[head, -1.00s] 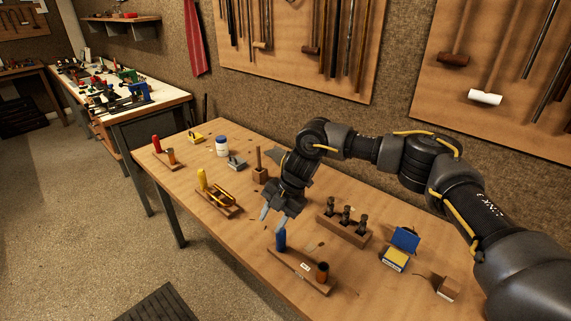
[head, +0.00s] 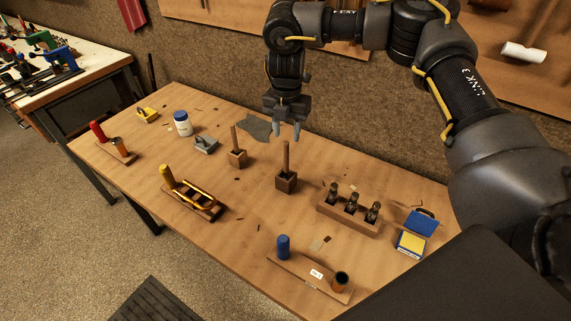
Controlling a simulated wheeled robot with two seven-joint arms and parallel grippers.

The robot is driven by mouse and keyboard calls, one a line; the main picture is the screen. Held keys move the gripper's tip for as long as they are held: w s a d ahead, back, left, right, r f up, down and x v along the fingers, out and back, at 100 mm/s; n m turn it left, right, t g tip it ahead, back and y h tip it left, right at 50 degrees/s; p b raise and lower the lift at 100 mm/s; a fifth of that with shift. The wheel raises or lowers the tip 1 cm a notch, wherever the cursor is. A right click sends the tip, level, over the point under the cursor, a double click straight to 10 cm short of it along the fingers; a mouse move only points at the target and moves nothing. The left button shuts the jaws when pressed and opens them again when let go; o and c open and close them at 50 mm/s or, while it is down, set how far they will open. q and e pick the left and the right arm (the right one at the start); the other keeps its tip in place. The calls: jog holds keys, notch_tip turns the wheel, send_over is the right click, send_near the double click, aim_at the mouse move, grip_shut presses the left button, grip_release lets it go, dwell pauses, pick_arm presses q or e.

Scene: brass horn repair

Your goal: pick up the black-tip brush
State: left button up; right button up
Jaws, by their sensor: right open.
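Two upright wooden handles stand in small wooden blocks on the bench: the left handle (head: 234,138) in its block (head: 237,159), and the right handle (head: 286,157) in its block (head: 286,183). They look like brush handles; no black tip shows, and I cannot tell which is the black-tip brush. My left gripper is not in view.
A wooden rack (head: 346,219) with dark tools stands right of the handles, near a blue-and-yellow box (head: 411,242). A board with a blue cylinder (head: 283,246) lies at the front.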

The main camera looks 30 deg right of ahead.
aim_at(287, 142)
jog(key=shift+w+f, duration=0.15)
jog(key=shift+f, duration=0.5)
jog(key=shift+w+f, duration=0.15)
jog(key=shift+f, duration=0.45)
jog(key=shift+d+f, duration=0.1)
jog(key=shift+f, duration=0.1)
jog(key=shift+s, duration=0.2)
jog(key=shift+s+p, duration=0.1)
jog(key=shift+p, duration=0.25)
notch_tip(287, 142, down, 5)
jog(key=shift+r+p, duration=0.2)
jog(key=shift+p, duration=0.85)
jog(key=shift+f, duration=0.3)
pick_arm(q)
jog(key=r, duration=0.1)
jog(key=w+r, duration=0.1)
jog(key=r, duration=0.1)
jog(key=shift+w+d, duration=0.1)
pick_arm(e)
jog(key=shift+c, duration=0.4)
grip_shut()
